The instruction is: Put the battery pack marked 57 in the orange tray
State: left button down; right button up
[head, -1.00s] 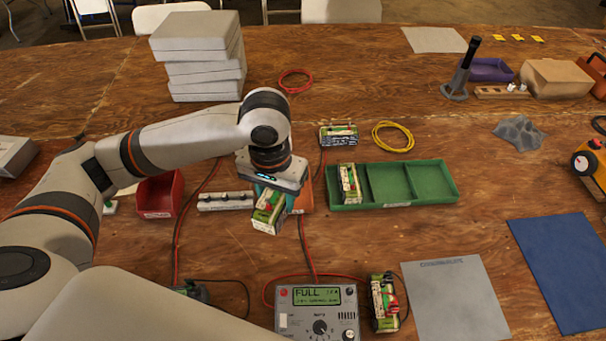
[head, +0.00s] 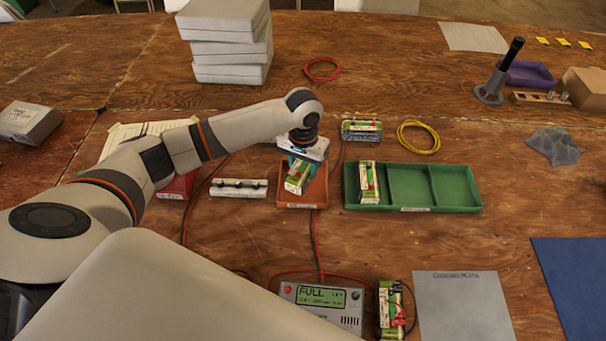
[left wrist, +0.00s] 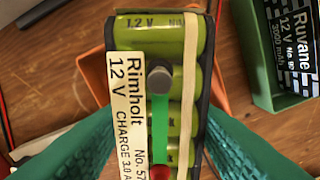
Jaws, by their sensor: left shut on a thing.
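My left gripper (head: 299,168) is shut on the battery pack marked 57 (head: 297,178), a green-celled Rimholt 12 V pack with a cream label. In the left wrist view the pack (left wrist: 180,95) fills the middle between the two teal fingers, with "No. 57" on its label. The orange tray (head: 303,205) lies under the pack in the head view, and its rim shows behind the pack in the left wrist view (left wrist: 92,70). The pack is over the tray; whether it touches the tray floor I cannot tell. My right gripper is not in view.
A green tray (head: 413,208) with one pack in its left compartment stands just right of the orange tray. A charger reading FULL (head: 322,296) and another pack (head: 391,309) are nearer me. A white strip (head: 238,188) and a red bin (head: 178,187) lie to the left.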

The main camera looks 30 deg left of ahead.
aim_at(303, 175)
pick_arm(q)
jog(key=shift+f, duration=1.7)
jog(key=shift+f, duration=0.15)
jog(key=c, duration=0.7)
grip_release()
notch_tip(303, 175, up, 12)
jog(key=shift+r, duration=0.1)
